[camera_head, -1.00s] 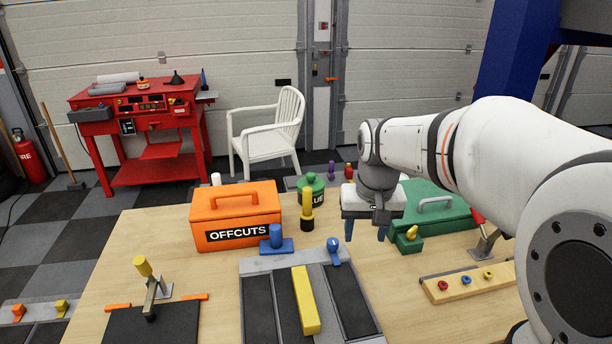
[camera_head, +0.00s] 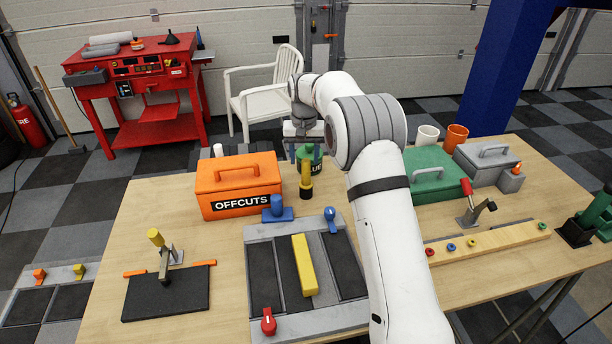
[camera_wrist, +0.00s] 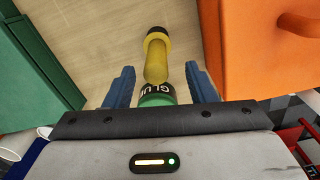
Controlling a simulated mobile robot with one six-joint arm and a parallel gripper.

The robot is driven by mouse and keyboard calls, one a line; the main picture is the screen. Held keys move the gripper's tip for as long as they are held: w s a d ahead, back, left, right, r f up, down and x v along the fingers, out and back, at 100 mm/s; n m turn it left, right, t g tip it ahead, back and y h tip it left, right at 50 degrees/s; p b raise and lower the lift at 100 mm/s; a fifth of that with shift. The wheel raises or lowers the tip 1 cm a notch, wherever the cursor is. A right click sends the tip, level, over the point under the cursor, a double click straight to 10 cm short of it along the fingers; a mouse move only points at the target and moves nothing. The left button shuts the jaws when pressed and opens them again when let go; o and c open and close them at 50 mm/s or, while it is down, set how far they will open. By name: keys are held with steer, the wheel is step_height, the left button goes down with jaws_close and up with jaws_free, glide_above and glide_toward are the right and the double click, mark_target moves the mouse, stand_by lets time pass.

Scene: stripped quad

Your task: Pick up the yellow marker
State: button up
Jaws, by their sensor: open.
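The yellow marker (camera_head: 306,171) stands upright with its black end (camera_head: 306,193) down on the wooden table, right of the orange OFFCUTS box (camera_head: 238,184). My gripper (camera_head: 304,157) is just behind and above it, near the green GLUE pot (camera_head: 317,162). The fingers are apart and touch nothing that I can see. The GLUE pot (camera_wrist: 156,98) shows close to the palm, partly hidden by it.
A green box (camera_head: 430,172) stands to the right, partly behind my arm. A blue-handled piece (camera_head: 277,209) and a grey tray with a yellow bar (camera_head: 304,264) lie in front. The orange box wall (camera_wrist: 250,50) is close to the right finger.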

mark_target(306, 170)
steer(key=f, duration=0.2)
steer(key=f+p, duration=0.1)
steer(key=f, duration=0.1)
steer(key=f+p, duration=0.1)
steer(key=f, duration=0.1)
steer(key=shift+w+d, duration=0.15)
steer(key=shift+d, duration=0.1)
steer(key=shift+c, duration=0.4)
steer(key=c, duration=1)
steer(key=shift+r, duration=0.1)
step_height(306, 170, up, 10)
steer(key=shift+b, duration=1.1)
